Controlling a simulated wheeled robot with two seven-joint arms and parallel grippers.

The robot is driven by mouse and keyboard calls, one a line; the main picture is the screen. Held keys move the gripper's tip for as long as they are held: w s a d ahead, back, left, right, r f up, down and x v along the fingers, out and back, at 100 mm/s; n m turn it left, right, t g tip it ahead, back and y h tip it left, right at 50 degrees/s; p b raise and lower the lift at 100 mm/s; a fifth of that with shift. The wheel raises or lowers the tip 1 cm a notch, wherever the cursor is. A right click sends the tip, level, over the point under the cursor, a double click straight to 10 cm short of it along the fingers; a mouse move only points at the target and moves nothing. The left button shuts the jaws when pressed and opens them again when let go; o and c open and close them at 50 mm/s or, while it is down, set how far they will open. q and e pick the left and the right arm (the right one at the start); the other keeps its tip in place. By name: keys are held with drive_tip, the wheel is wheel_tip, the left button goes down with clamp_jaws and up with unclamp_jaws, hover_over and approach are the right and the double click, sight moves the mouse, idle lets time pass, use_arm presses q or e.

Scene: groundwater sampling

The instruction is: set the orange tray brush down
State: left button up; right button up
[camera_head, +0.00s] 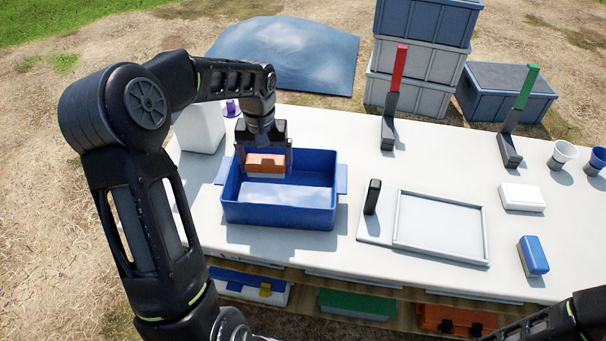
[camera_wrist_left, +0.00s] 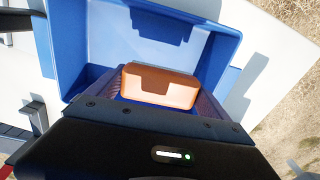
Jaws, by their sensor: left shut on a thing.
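The orange tray brush (camera_head: 265,165) is between the fingers of my left gripper (camera_head: 264,164), which is shut on it. The brush is over or inside the blue tray (camera_head: 276,215), toward its far left part in the head view. In the left wrist view the brush (camera_wrist_left: 160,86) shows between the jaws, with the blue tray (camera_wrist_left: 215,40) around and beyond it. I cannot tell whether the brush's underside touches the tray floor. Only part of my right arm shows at the bottom right of the head view; its gripper jaws do not show.
A white container (camera_head: 200,128) stands left of the tray. A white frame board with a black handle (camera_head: 372,197) lies to the right. A red-handled tool (camera_head: 398,80), a green-handled tool (camera_head: 526,85), a white block (camera_head: 522,197) and a blue block (camera_head: 534,255) stand farther right.

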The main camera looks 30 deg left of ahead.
use_arm(q)
drive_tip(key=shift+w, duration=0.45)
drive_tip(key=shift+w+d, duration=0.1)
drive_tip(key=shift+d, duration=0.05)
drive_tip(key=shift+s+d+r, duration=0.15)
drive_tip(key=shift+s+r, duration=0.05)
drive_tip(key=shift+s, duration=0.05)
drive_tip(key=shift+f, duration=0.4)
hover_over(273, 196)
drive_tip(key=shift+f+p, duration=0.35)
drive_tip(key=shift+f, duration=2.45)
drive_tip(key=shift+f, duration=1.9)
drive_tip(key=shift+f, duration=0.1)
